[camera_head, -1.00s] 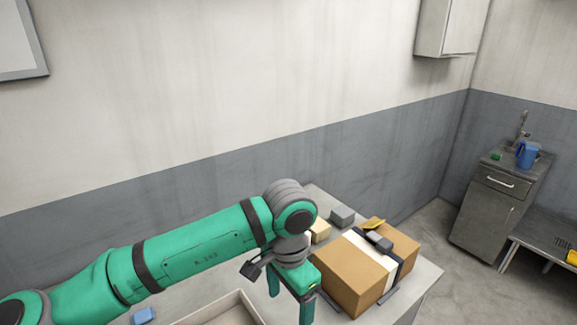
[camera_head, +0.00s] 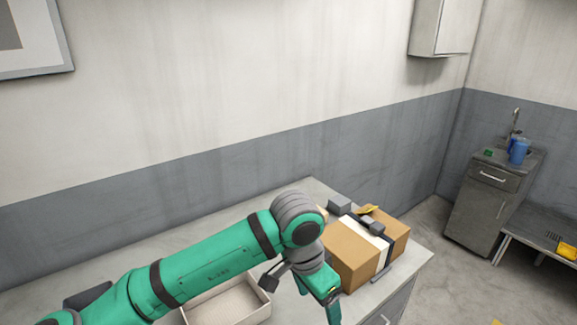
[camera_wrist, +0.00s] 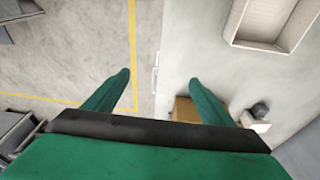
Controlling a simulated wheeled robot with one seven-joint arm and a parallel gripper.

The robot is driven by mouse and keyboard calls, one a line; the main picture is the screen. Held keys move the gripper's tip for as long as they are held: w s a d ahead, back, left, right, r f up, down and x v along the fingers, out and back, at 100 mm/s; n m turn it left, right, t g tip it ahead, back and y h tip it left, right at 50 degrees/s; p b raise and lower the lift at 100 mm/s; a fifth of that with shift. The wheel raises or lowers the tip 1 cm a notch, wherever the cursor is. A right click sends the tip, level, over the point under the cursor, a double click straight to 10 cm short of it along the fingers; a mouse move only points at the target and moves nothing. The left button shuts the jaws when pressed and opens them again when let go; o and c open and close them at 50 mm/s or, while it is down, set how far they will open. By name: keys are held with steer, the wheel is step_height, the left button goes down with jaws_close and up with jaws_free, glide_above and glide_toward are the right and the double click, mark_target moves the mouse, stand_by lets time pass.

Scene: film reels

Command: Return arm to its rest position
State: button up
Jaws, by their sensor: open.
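My green arm (camera_head: 215,262) reaches from the lower left across the table in the head view. My gripper (camera_head: 320,300) hangs at its end, in front of the cardboard box. The cardboard box (camera_head: 352,255) also shows in part beside the right finger in the wrist view (camera_wrist: 184,110).
A shallow open tray (camera_head: 262,303) lies on the grey table (camera_head: 170,225) under my arm. A grey block (camera_head: 339,204) stands behind the box. A cabinet (camera_head: 478,210) with a blue jug (camera_head: 518,151) stands at the right. The floor between is clear.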

steer(key=w+d+r+n+t+h, duration=0.2)
steer(key=d+r+t+h, duration=0.15)
steer(key=d+h, duration=0.5)
steer(key=w+d+r+n+t+h, duration=0.25)
steer(key=d+t+h, duration=0.2)
steer(key=d, duration=0.75)
steer(key=s+a+f+n+t+y, duration=0.5)
steer(key=a+f+n+y, duration=0.15)
steer(key=f, duration=0.25)
steer(key=s+a+f+n+t+y, duration=0.45)
steer(key=a+f+n, duration=0.2)
steer(key=f, duration=0.35)
steer(key=s+a+f+m+g+y, duration=0.1)
steer(key=s+a, duration=0.3)
steer(key=s, duration=0.4)
steer(key=s+a+f+m+g+y, duration=0.1)
steer(key=s+a+f+m, duration=0.2)
steer(key=s, duration=0.6)
steer(key=s+a+f+m+g+y, duration=0.1)
steer(key=s+a+f+m+y, duration=0.1)
steer(key=s+a, duration=0.4)
steer(key=s+f, duration=0.1)
steer(key=s, duration=0.2)
steer(key=shift+s+a, duration=0.2)
steer(key=shift+a, duration=0.15)
